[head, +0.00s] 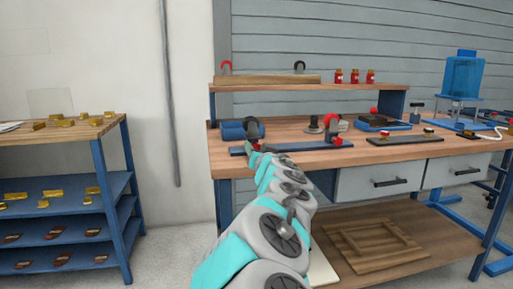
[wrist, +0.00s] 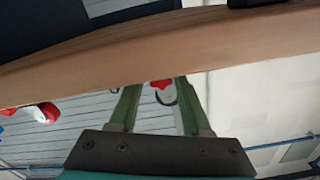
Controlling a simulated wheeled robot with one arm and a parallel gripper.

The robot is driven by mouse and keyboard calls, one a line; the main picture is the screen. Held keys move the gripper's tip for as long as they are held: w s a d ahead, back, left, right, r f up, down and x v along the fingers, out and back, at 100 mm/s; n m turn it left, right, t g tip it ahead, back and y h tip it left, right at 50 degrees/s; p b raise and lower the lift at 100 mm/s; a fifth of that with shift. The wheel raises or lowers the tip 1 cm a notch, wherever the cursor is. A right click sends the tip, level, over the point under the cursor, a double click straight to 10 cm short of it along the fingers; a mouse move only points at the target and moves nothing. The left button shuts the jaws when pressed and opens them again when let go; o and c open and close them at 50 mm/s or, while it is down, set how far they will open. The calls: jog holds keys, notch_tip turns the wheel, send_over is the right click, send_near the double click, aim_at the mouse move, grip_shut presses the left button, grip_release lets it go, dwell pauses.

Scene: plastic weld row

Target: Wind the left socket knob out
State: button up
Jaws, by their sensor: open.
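In the head view, a dark blue rail (head: 303,147) lies along the front of the bench. At its left end stands a black ring-shaped socket (head: 252,126) with a small red knob (head: 256,146) low on its front, partly hidden by my arm. A red socket (head: 331,123) with a red knob (head: 338,141) stands farther right. My gripper (head: 250,147) is at the left socket; its fingers are hard to make out there. In the wrist view, my gripper (wrist: 158,86) has its two green fingers apart, and the lobed red knob (wrist: 160,84) appears between them, beside a dark ring. I cannot tell whether they touch.
A raised shelf (head: 350,85) carries red jars (head: 355,76). A dark strip (head: 405,138) lies to the right on the bench (head: 370,155). Another rack (head: 100,180) stands at far left.

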grip_shut()
dwell(0.3)
jog(key=shift+n, duration=0.4)
jog(key=shift+n+b, duration=0.35)
jog(key=shift+n, duration=2.35)
jog(key=shift+f, duration=0.1)
grip_release()
jog(key=shift+s, duration=0.1)
